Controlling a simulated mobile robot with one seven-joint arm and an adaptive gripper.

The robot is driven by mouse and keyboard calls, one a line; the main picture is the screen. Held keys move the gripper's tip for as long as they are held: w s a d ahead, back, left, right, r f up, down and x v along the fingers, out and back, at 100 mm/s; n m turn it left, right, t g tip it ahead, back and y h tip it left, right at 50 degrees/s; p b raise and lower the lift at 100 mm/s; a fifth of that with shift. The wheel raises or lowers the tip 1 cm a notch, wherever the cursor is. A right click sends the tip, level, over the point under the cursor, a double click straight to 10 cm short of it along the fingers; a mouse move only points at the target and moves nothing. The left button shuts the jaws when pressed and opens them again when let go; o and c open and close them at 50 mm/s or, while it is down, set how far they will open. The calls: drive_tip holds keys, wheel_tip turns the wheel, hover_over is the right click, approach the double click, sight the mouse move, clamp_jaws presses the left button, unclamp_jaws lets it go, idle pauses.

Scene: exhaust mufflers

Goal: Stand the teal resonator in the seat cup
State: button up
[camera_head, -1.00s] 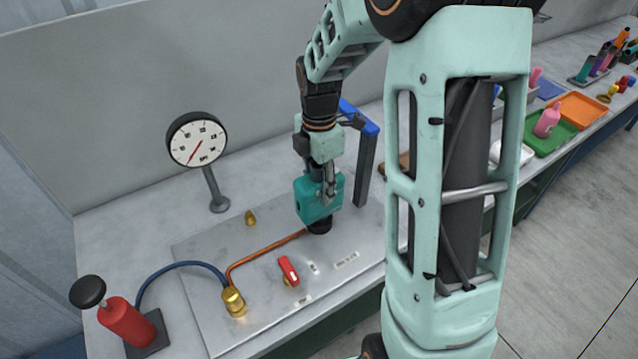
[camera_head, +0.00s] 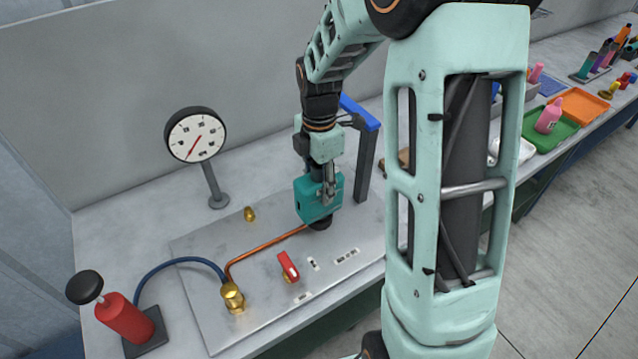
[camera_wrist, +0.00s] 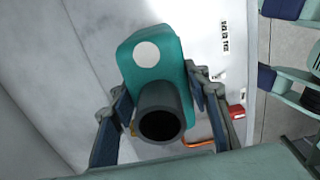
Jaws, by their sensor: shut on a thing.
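The teal resonator (camera_head: 310,203) is a boxy teal body held upright between the fingers of my gripper (camera_head: 328,188). In the wrist view the resonator (camera_wrist: 158,45) shows a white round spot and a dark open pipe stub facing the camera, with a finger of my gripper (camera_wrist: 165,100) on each side. The black seat cup (camera_head: 320,225) is on the metal plate directly under the resonator. The resonator's lower end is at the cup's top; how deep it sits inside is hidden.
A copper pipe (camera_head: 265,244) runs from a brass fitting (camera_head: 232,298) to the cup. A red-handled valve (camera_head: 288,267) stands in front. A dial gauge (camera_head: 195,135) is behind left, a red hand pump (camera_head: 125,318) at front left. A blue-topped post (camera_head: 367,160) stands close at right.

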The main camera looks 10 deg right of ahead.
drive_tip(key=o, duration=1.1)
drive_tip(key=shift+o, duration=0.2)
wheel_tip(320, 180, up, 12)
drive_tip(key=shift+r, duration=0.1)
